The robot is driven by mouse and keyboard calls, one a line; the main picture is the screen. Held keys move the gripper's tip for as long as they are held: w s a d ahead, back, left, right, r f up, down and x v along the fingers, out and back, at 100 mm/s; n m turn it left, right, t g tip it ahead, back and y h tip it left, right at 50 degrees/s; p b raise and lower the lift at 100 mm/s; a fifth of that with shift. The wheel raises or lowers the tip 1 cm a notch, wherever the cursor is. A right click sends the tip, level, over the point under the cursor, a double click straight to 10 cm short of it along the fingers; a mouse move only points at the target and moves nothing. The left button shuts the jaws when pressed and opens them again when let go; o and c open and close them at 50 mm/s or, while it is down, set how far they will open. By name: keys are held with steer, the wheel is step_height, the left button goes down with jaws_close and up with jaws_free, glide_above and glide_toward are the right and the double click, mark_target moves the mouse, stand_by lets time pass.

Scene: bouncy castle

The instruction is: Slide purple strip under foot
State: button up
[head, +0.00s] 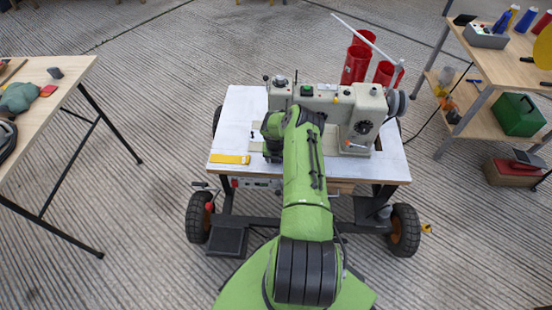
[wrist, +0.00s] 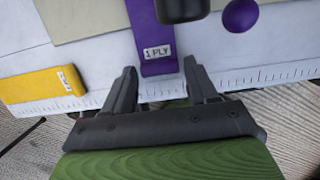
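The purple strip (wrist: 146,35) lies on the white table top in the wrist view, with a "1 PLY" label near its near end. My gripper (wrist: 160,72) is open and empty, its two fingers pointing at the strip's near end, one to each side. I cannot tell its height above the table. A dark rounded part (wrist: 181,8) overlaps the strip's right edge at the top; I cannot tell whether it is the foot. In the head view my arm hides the strip and the foot area of the sewing machine (head: 345,108).
A yellow strip (head: 230,159) lies at the table's front left, also in the wrist view (wrist: 45,84). A purple ball (wrist: 240,15) is right of the dark part. A ruler scale (wrist: 275,76) runs along the front edge. Red cylinders (head: 355,64) stand behind the machine.

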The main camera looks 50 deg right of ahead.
steer(key=shift+o, duration=1.4)
steer(key=p+v, duration=0.6)
steer(key=v, duration=0.9)
steer(key=shift+r+p, duration=0.35)
steer(key=shift+p, duration=0.05)
